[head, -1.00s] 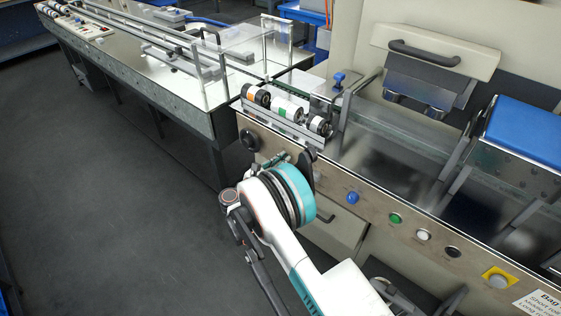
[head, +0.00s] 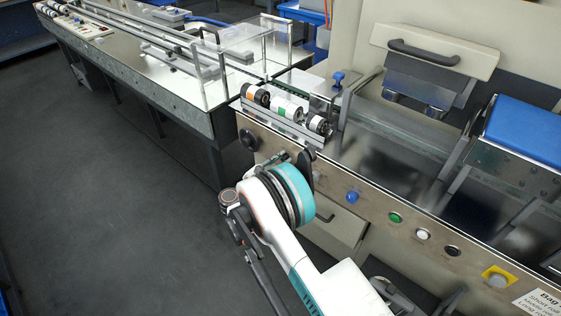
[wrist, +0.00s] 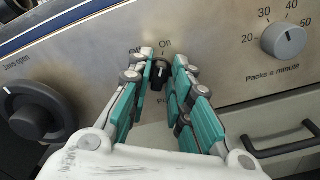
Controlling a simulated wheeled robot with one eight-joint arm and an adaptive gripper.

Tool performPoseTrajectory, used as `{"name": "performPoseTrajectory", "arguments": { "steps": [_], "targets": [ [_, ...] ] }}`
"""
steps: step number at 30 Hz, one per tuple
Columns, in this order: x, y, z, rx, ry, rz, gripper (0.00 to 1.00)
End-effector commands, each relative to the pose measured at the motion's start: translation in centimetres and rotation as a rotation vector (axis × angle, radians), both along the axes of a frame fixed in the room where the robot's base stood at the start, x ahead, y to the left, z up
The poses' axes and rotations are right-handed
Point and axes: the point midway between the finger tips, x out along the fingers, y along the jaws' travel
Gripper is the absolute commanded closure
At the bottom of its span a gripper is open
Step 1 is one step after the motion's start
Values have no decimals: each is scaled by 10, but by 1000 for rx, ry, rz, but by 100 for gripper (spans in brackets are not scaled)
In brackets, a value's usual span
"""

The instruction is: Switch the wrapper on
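The wrapper's small black power knob (wrist: 160,73) is in the middle of the wrist view, on the metal panel under the printed words Off and On. A pale mark on it faces roughly upward; I cannot tell exactly which word it points to. My gripper (wrist: 164,62) has its teal-padded fingers on either side of the knob, close to it, with a narrow gap visible on the right. In the head view my gripper (head: 298,166) is at the front panel of the wrapper (head: 375,208), and the knob is hidden there behind it.
A handle (wrist: 280,138) juts out below. Blue (head: 352,197), green (head: 395,217) and white (head: 423,234) buttons line the panel.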

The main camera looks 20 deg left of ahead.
Motion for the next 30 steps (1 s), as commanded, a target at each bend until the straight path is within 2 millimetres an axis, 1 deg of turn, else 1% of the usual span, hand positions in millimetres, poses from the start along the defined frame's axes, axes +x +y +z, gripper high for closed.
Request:
{"name": "performPoseTrajectory", "arguments": {
  "steps": [10, 14, 17, 24, 30],
  "targets": [
    [0, 0, 0, -1, 0, -1, 69],
    [-7, 3, 1, -1, -1, 0, 69],
    [-20, 9, 1, -1, -1, 2, 69],
    [-66, 29, 0, -1, -1, 4, 69],
    [-96, 40, 0, -1, -1, 2, 69]
  ]
}}
